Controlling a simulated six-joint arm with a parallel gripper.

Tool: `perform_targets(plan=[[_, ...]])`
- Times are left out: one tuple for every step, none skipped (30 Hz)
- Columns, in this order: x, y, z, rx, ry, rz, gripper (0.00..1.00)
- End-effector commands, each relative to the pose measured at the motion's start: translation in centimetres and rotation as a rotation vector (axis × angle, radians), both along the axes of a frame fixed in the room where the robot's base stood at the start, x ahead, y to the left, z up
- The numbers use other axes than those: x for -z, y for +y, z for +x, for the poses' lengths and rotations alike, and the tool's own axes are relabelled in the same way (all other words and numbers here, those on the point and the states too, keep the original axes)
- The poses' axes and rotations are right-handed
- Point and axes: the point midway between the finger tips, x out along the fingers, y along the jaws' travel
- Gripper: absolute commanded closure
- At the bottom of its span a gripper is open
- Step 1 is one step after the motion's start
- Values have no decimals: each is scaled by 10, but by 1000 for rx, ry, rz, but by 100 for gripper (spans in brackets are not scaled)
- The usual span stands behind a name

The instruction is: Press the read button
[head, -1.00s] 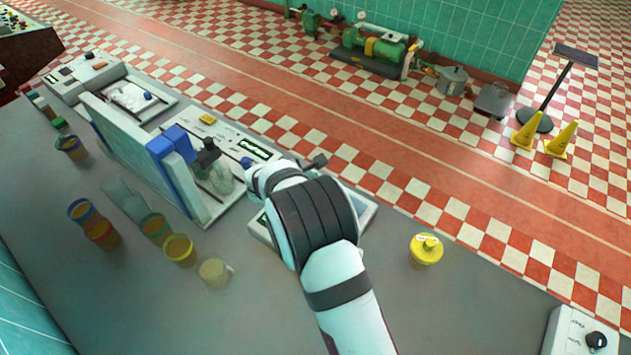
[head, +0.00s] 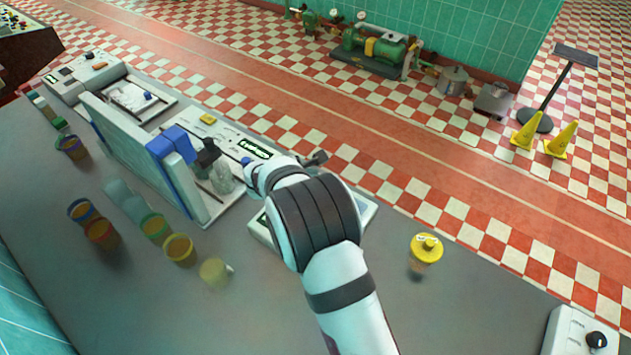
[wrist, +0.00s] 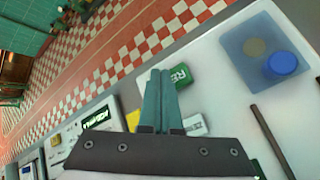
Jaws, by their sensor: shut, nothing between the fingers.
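The read button (wrist: 182,76) is a green block with white letters, partly hidden by my fingers, on a pale instrument panel (wrist: 222,95) in the wrist view. My gripper (wrist: 158,73) is shut and empty, its two teal fingers together. The fingertips overlap the button's left side in the picture; I cannot tell whether they touch it. A white button (wrist: 193,126) with dark letters sits closer to the wrist, beside the fingers. In the head view my arm hides the button and most of the instrument (head: 258,228).
A blue cap (wrist: 283,63) on a blue plate and a dark rod (wrist: 270,140) lie right of the fingers. In the head view, a yellow-lidded jar (head: 427,247) stands right of my arm. Several cups (head: 180,250) and a glass-walled apparatus (head: 125,150) stand left.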

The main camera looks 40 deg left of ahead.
Motion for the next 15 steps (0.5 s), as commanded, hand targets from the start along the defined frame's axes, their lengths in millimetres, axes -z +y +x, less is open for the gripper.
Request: perform_targets(plan=[[-2,0,0,0,0,0,100],[-2,0,0,-1,0,-1,100],[-2,0,0,-1,0,-1,100],[-2,0,0,-1,0,-1,100],[-2,0,0,-1,0,-1,100],[-2,0,0,-1,0,-1,100],[-2,0,0,-1,0,-1,100],[-2,0,0,-1,0,-1,100],[-3,0,0,-1,0,-1,100],[-4,0,0,-1,0,-1,100],[-6,0,0,-1,-1,0,100],[-9,0,0,1,-1,1,100],[-13,0,0,1,-1,2,100],[-16,0,0,1,-1,1,100],[-20,0,0,0,-2,1,100]])
